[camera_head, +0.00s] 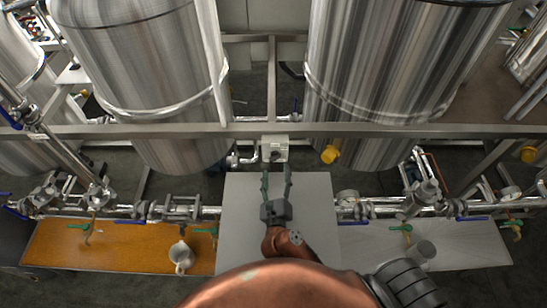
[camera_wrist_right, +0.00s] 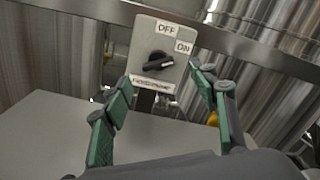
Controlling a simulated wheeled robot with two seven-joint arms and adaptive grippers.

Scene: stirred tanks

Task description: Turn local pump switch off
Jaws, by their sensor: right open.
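The local pump switch is a pale grey box (camera_head: 275,148) on the steel rail between the two big tanks. In the right wrist view the switch box (camera_wrist_right: 160,60) shows OFF at the top and ON at its upper right. Its black rotary knob (camera_wrist_right: 158,62) sits below the labels, its pointer lying toward the right and slightly up, near the ON side. My right gripper (camera_head: 276,180) is open and empty in front of the switch. In the right wrist view its green-padded fingers (camera_wrist_right: 160,92) stand apart, one on each side below the box, not touching the knob. My left gripper is not in view.
Steel tanks (camera_head: 145,80) and (camera_head: 390,75) stand left and right behind the horizontal rail (camera_head: 400,131). A grey panel (camera_head: 245,240) lies under my right gripper. Pipes with valves run along both sides. A metal jug (camera_head: 181,257) stands on the orange bench (camera_head: 130,245).

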